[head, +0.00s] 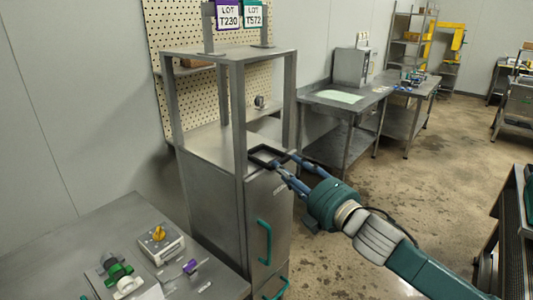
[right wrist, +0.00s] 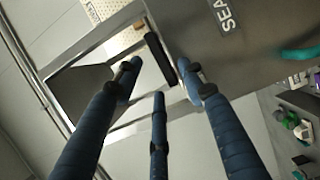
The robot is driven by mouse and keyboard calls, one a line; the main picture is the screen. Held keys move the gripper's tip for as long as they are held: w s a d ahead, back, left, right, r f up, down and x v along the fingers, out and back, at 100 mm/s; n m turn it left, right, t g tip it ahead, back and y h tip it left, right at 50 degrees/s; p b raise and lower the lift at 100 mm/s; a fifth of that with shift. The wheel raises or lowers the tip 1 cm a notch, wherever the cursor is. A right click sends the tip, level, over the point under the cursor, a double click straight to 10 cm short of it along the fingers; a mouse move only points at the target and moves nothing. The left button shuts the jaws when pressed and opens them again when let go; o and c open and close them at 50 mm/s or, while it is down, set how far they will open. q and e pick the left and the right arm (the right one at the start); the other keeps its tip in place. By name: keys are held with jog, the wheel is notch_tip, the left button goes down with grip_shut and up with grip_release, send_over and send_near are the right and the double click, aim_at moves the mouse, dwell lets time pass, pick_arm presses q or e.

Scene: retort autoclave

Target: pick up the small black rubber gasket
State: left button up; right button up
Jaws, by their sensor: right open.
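In the right wrist view the open fingers (right wrist: 161,72) stand on both sides of the bar. I cannot tell whether they touch it. My left gripper is not in view.
The steel cabinet (head: 210,190) has upright posts; one (head: 239,120) stands just left of the gasket. A green handle (head: 264,242) is on its front. A steel bench (head: 75,240) with fittings is at lower left. Open floor (head: 430,180) lies to the right.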

jog(key=x, duration=0.3)
jog(key=shift+w+p, duration=0.3)
jog(key=shift+p, duration=0.1)
jog(key=c, duration=0.4)
grip_shut()
jog(key=shift+r, duration=0.1)
notch_tip(320, 180, up, 20)
jog(key=b, duration=0.1)
send_over(280, 162)
jog(key=s, duration=0.1)
jog(key=shift+d, duration=0.4)
jog(key=shift+f, duration=0.25)
